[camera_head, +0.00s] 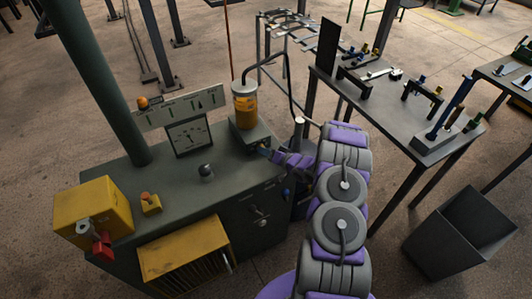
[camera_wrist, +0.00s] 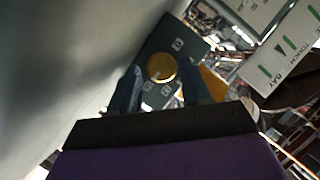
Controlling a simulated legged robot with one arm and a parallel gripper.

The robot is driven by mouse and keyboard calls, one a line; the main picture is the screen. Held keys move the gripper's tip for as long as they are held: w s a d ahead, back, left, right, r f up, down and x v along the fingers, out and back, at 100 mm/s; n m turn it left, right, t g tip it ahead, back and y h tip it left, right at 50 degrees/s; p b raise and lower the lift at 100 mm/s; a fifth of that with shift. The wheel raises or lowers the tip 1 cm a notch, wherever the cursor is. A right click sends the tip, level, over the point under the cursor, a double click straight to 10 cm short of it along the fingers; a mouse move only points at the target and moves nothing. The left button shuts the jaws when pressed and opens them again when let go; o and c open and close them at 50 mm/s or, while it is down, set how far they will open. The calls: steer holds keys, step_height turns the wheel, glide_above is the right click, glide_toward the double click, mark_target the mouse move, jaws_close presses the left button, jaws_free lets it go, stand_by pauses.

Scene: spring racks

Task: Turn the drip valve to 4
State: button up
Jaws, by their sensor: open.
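A clear jar of orange fluid (camera_head: 245,107) stands on a dark box (camera_head: 248,134) at the back right of the grey-green bench. In the wrist view a round yellow disc (camera_wrist: 161,67), which looks like the valve knob, sits on a dark plate (camera_wrist: 184,40) with small pale marks around it. The marks are too small to read, so I cannot tell its setting. My gripper (camera_head: 266,152) is at the box's front right side. In the wrist view its two fingers (camera_wrist: 162,78) are apart, one either side of the disc. I cannot tell whether they touch it.
A tool table (camera_head: 390,110) and an open dark bin (camera_head: 460,235) stand to the right.

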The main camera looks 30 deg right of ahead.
steer(key=shift+w+a+f, duration=0.1)
steer(key=shift+w, duration=0.2)
steer(key=shift+c, duration=0.3)
steer(key=c, duration=0.7)
steer(key=shift+a+n+h+p, duration=0.15)
steer(key=shift+n+h+p, duration=0.35)
steer(key=shift+n, duration=0.2)
steer(key=shift+s+a+n+g+h, duration=0.1)
steer(key=shift+n+g+h, duration=0.2)
steer(key=shift+n+h, duration=0.4)
steer(key=shift+a+n+h, duration=0.15)
steer(key=shift+n+h, duration=0.85)
steer(key=shift+n, duration=0.5)
